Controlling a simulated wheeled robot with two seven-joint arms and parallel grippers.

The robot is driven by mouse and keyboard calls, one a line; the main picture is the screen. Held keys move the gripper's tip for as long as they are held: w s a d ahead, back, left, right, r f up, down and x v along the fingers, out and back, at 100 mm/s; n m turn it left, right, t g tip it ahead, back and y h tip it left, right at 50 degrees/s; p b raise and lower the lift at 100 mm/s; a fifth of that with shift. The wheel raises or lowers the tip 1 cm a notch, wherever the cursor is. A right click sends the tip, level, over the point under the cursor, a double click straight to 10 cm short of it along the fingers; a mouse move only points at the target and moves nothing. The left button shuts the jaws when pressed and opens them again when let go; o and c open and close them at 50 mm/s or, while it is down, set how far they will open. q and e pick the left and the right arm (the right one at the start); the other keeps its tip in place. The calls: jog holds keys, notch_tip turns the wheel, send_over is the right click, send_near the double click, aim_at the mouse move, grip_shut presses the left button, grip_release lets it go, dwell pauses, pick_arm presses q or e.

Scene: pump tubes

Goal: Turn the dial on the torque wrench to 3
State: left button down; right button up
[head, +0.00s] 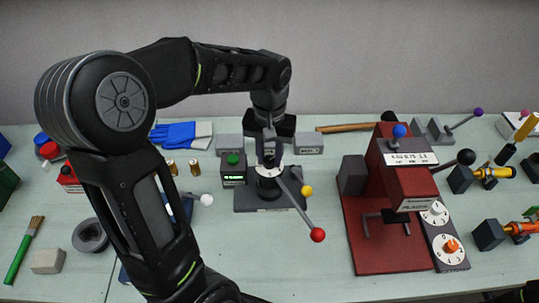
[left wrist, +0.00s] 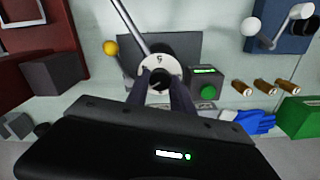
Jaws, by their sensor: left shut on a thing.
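The torque wrench is on a dark base plate (head: 243,202) at the middle of the table, with a long metal lever ending in a red ball (head: 317,235). Its round white dial (left wrist: 150,69) has a dark centre and shows in the left wrist view. My left gripper (head: 268,160) reaches down over the dial from above. In the left wrist view its two fingers (left wrist: 160,86) are shut on the dial's centre, which they partly hide. My right gripper is not seen.
A green button box (head: 233,170) with a lit display stands left of the wrench, and a yellow ball (head: 307,190) is right of it. A dark red press (head: 400,180) stands further right. A white ball lever (head: 206,200) and brass cylinders (head: 194,167) are left.

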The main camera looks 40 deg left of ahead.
aim_at(269, 160)
pick_arm(q)
jog(key=c, duration=1.1)
grip_release()
jog(key=shift+r+b, duration=0.55)
jog(key=shift+r, duration=3.4)
